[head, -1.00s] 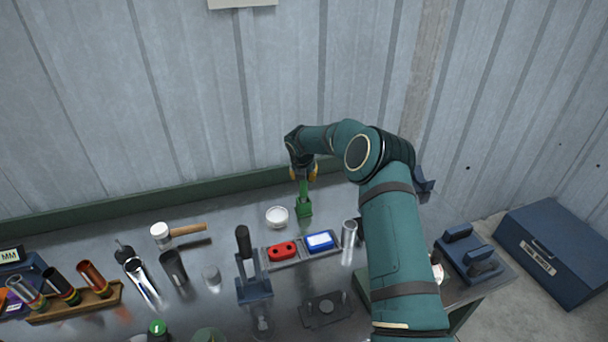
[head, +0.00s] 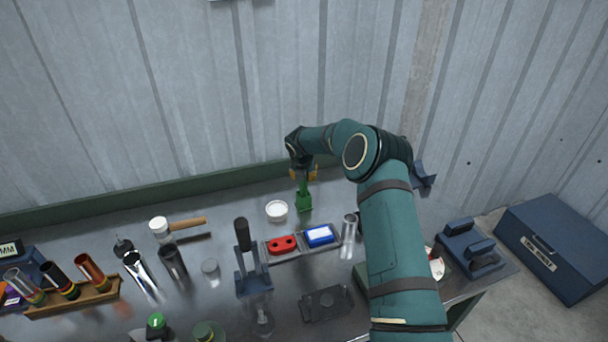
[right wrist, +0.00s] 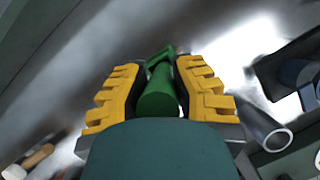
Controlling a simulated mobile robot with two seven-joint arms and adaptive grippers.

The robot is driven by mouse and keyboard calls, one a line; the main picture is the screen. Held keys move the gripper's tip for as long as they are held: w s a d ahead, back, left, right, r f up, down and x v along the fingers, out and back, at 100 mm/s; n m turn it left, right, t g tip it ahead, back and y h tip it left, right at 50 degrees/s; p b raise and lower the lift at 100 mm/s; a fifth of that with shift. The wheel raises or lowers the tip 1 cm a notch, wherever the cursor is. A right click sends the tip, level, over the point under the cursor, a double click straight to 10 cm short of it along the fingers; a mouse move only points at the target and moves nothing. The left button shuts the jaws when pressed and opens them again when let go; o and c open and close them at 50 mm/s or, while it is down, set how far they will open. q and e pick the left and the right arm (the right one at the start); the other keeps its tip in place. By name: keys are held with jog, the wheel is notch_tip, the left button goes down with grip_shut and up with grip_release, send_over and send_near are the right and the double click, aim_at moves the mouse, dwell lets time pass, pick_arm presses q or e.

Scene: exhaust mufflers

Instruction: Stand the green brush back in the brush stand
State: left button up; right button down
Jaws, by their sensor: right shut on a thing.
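The green brush (head: 304,201) is upright behind the tray, its wide head down and its handle up. My right gripper (head: 303,174) is above it, shut on the handle. In the right wrist view, the green handle (right wrist: 158,95) lies between the yellow-padded fingers of the right gripper (right wrist: 160,90). I cannot tell whether the brush head touches the bench. A blue stand (head: 254,284) with an upright black handle is in front and to the left; I cannot tell if it is the brush stand. My left gripper is not in view.
A mallet (head: 188,224), tubes and a wooden rack (head: 72,298) are left.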

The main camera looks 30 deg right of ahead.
dwell(0.3)
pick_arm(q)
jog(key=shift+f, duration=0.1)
pick_arm(e)
jog(key=c, duration=0.8)
grip_release()
